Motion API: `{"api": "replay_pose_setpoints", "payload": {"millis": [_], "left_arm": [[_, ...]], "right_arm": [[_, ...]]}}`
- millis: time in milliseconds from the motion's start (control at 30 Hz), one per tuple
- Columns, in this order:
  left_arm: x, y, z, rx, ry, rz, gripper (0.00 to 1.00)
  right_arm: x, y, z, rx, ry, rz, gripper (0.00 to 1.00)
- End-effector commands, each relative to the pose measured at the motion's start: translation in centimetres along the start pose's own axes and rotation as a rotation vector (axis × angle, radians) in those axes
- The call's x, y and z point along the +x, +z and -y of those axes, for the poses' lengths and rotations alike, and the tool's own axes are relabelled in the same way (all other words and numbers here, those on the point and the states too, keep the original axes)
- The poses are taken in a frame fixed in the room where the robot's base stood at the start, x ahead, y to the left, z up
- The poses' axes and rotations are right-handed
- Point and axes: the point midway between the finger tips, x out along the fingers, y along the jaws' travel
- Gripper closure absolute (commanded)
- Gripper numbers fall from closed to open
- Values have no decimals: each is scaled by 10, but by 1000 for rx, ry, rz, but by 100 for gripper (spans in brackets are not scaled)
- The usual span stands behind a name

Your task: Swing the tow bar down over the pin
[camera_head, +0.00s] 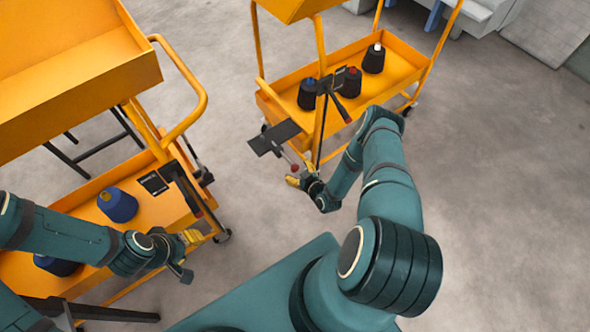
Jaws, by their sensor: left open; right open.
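Two orange trolleys stand in view, the left trolley (168,212) closer and the right trolley (402,73) farther back. A dark plate-like part (272,138) projects from the near end of the right trolley, with a thin rod below it. A dark bar with a red tip (342,108) hangs by that trolley's post. A similar dark bar (186,188) is at the left trolley's end. I cannot tell for certain which is the tow bar, nor pick out the pin. My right gripper (296,181) is open, just below the plate and rod; contact is unclear. My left gripper (190,250) is open beside the left trolley.
The right trolley's lower shelf holds dark yarn cones (373,58). The left trolley holds a blue cone (117,204) and another partly hidden by my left arm. A curved orange handle (190,95) juts between the trolleys. Grey floor (500,200) is clear at right.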

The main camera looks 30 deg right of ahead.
Motion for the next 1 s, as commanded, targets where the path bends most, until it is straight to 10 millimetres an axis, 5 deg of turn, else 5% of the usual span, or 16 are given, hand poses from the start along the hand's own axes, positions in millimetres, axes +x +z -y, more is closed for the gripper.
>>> {"api": "replay_pose_setpoints", "payload": {"millis": [233,600,800,1000], "left_arm": [[8,-1,3,0,0,-4,53],[8,-1,3,0,0,-4,53],[8,-1,3,0,0,-4,53],[8,-1,3,0,0,-4,53]], "right_arm": [[25,1,0,1,0,1,31],[28,0,0,1,0,1,33],[28,0,0,1,0,1,100],[28,0,0,1,0,1,100]]}}
